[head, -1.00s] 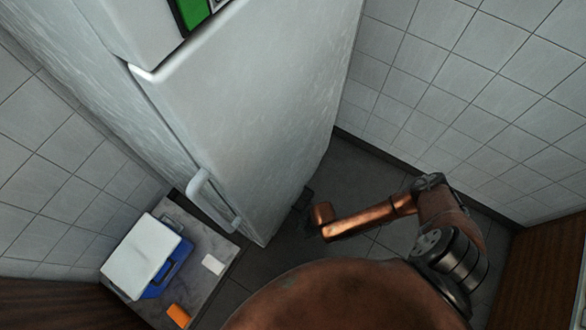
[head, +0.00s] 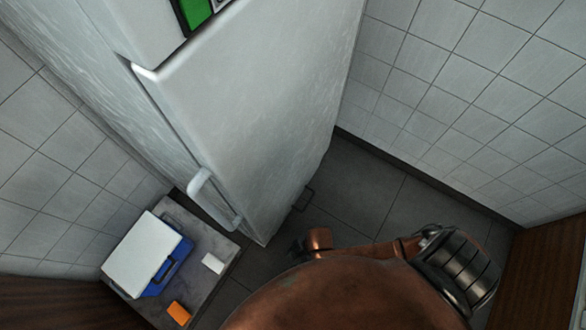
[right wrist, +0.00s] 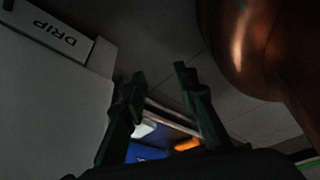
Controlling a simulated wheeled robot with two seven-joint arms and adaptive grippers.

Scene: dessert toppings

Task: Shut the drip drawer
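The drip drawer (right wrist: 62,36) shows at the upper left of the right wrist view as a pale strip marked DRIP, beside a large white surface. How far out the drawer stands, I cannot tell. My left gripper is not in view.
A low grey stand (head: 205,275) at the lower left holds a blue and white cooler box (head: 145,255), a small white block (head: 213,263) and an orange block (head: 179,313). Tiled walls close in the right. Dark floor (head: 350,190) is clear right of the fridge.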

